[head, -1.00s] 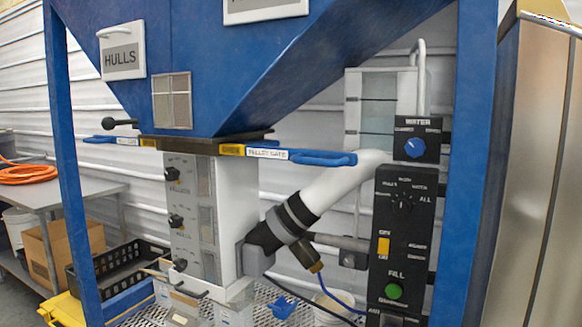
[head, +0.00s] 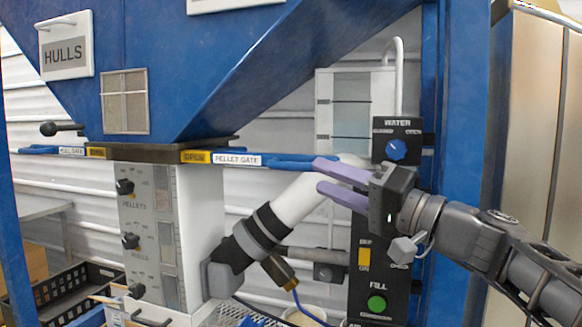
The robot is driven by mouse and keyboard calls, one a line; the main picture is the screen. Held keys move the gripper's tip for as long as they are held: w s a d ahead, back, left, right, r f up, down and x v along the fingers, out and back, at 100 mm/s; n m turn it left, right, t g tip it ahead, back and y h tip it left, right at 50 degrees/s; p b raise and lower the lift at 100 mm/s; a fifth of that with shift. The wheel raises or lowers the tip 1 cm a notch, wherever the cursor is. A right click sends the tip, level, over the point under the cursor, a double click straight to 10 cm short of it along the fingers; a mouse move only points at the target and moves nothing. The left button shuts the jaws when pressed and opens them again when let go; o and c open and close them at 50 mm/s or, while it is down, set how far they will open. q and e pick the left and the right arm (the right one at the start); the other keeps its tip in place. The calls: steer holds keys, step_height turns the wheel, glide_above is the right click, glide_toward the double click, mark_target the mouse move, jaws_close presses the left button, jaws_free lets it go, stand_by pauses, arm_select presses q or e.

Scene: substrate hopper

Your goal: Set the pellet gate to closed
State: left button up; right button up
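The pellet gate is a flat slide bar (head: 236,160) under the blue hopper, with a white PELLET GATE label and a yellow OPEN tag (head: 196,157) showing. Its blue handle (head: 285,161) sticks out to the right. My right gripper (head: 319,177) comes in from the right with two purple fingers apart and nothing seen between them. The upper finger overlaps the handle's right end in the picture, and the lower finger is below it. Whether they touch cannot be told. My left gripper is not in view.
A hull gate bar (head: 71,151) sticks out left. Behind my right gripper is the black control panel (head: 366,262) with a blue water knob (head: 396,149). A white pipe (head: 297,200) runs below the handle. A blue post (head: 457,120) stands at right.

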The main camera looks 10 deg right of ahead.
mark_target(293, 167)
steer(key=p+x, duration=0.2)
steer(key=x, duration=0.5)
steer(key=shift+w+a+p, duration=0.3)
steer(key=shift+w, duration=0.1)
steer(key=shift+c, duration=0.2)
jaws_close()
stand_by(1.0)
